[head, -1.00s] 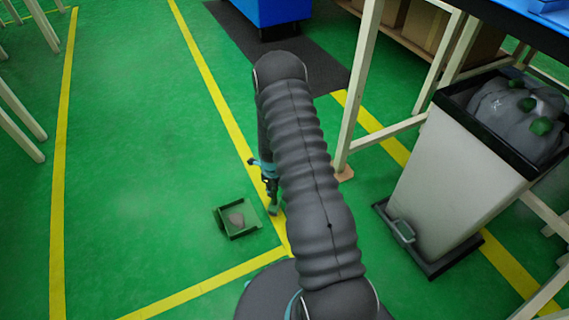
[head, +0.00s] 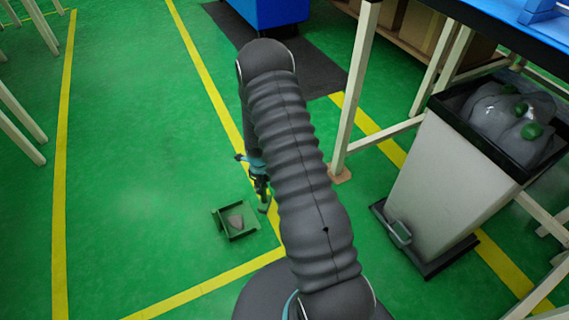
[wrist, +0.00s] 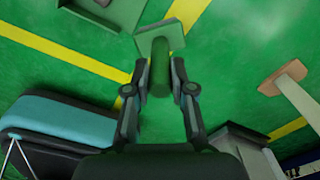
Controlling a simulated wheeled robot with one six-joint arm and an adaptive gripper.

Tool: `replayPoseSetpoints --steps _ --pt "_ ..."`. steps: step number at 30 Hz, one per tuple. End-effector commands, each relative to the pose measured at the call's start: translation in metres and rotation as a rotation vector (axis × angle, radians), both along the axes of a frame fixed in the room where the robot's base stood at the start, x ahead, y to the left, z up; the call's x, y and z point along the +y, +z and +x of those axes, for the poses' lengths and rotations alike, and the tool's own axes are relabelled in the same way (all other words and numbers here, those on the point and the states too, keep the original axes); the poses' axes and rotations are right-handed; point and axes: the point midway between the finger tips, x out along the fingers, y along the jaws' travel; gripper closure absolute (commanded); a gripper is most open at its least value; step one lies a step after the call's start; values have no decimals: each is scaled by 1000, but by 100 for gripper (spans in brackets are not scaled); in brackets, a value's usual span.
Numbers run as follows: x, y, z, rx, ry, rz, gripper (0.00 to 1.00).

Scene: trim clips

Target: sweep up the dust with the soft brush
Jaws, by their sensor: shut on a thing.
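My gripper (head: 262,188) is low over the floor beside the yellow line, partly hidden by my arm. In the wrist view my gripper (wrist: 160,82) is shut on the green handle of the brush (wrist: 160,48), with a flat green head beyond the fingertips. In the head view the brush (head: 265,206) points down near the floor; I cannot tell whether it touches. A green dustpan (head: 222,222) lies on the floor just left of it. A grey lump, seemingly dust (head: 236,221), sits inside the pan. Bristles cannot be made out.
A pale bin (head: 440,180) with a black rim and a grey bag stands at right. A table leg (head: 355,90) on a wooden foot is right of my arm. A blue cabinet (head: 268,12) stands behind on a dark mat.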

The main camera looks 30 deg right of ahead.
Motion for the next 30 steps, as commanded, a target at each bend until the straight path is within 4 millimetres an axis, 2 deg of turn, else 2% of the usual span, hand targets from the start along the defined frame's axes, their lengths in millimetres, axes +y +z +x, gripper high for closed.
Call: replayPoseSetpoints --steps 1,7,22,26,30 --pt "0 8 0 -1 0 0 100" --pt "0 19 0 0 -1 0 100" --pt "0 22 0 -1 11 1 100" --pt "3 29 1 -2 105 0 100" --pt "11 44 0 -3 332 -1 100"
